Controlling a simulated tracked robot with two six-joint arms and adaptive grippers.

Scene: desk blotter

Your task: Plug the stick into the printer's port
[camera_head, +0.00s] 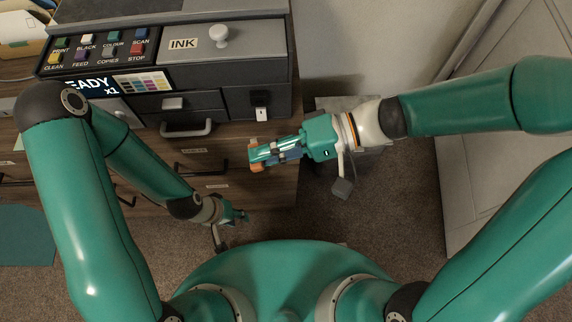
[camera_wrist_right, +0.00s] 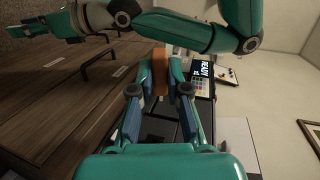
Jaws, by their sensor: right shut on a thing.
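The orange stick (camera_wrist_right: 160,72) is clamped between the fingertips of my right gripper (camera_wrist_right: 160,88) in the right wrist view. In the head view my right gripper (camera_head: 257,155) is in front of the printer's lower right, with orange showing at its tips. The printer (camera_head: 215,78) is dark grey and stands on a wooden cabinet. A white plate with a small dark port (camera_head: 261,113) is low on its right front. The stick is apart from the port. My left gripper (camera_head: 240,216) hangs low before the cabinet; its finger opening is too small to judge.
The wooden cabinet (camera_head: 285,183) has drawers with handles below the printer. A pale wall and panel (camera_head: 500,120) stand at the right. Carpet (camera_head: 400,220) is clear below.

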